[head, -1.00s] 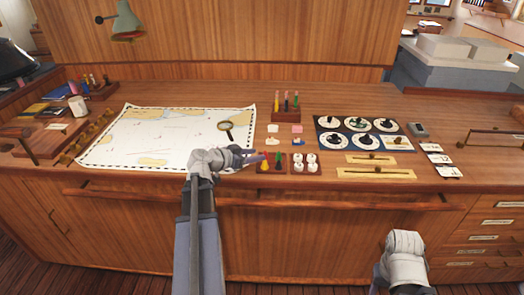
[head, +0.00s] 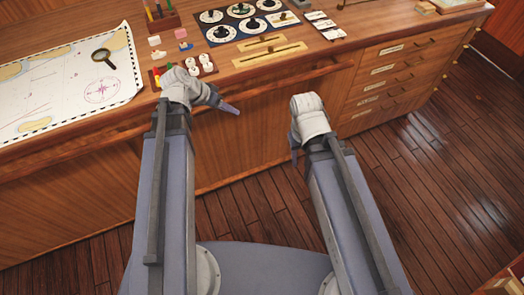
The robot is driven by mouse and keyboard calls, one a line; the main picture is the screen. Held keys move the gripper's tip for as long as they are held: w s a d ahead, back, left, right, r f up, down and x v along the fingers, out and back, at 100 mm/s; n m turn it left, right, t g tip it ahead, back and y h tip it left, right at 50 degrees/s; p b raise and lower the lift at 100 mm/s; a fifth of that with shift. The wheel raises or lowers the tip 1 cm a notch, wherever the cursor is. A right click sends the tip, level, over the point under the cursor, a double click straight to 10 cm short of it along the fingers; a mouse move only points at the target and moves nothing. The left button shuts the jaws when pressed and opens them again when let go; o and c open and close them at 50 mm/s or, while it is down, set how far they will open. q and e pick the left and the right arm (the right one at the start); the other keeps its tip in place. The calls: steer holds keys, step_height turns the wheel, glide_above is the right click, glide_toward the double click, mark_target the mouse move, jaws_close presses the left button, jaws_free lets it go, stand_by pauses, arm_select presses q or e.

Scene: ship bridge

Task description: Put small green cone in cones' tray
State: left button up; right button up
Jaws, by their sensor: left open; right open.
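The cones' tray (head: 155,82) is a small dark red-brown tray near the counter's front edge, at upper left in the head view. My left wrist covers much of it. Small red, yellow and green bits show there, but I cannot tell which is the small green cone or whether it is in the tray. My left gripper (head: 227,106) is open and empty, in front of the counter edge, to the right of and below the tray. My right gripper (head: 294,154) is open and hangs before the cabinet front, away from the tray.
A tray of white round pieces (head: 207,66) stands beside the cones' tray. A chart (head: 60,85) with a magnifying glass (head: 103,56) lies to the left. Behind are a dial panel (head: 240,22) and brass plates (head: 270,53). A wooden rail (head: 270,82) runs along the counter front.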

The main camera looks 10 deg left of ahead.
arm_select(q)
steer(key=s+d+f+g+y, duration=0.2)
steer(key=s+d+y, duration=0.1)
steer(key=s+d, duration=0.3)
steer(key=s+d+f+g+y, duration=0.1)
steer(key=s+d+g+y, duration=0.1)
steer(key=s+d, duration=0.5)
steer(key=shift+d+f+n+g+y, duration=0.3)
steer(key=shift+f+g+y, duration=0.1)
steer(key=shift+y, duration=0.4)
steer(key=shift+a, duration=0.15)
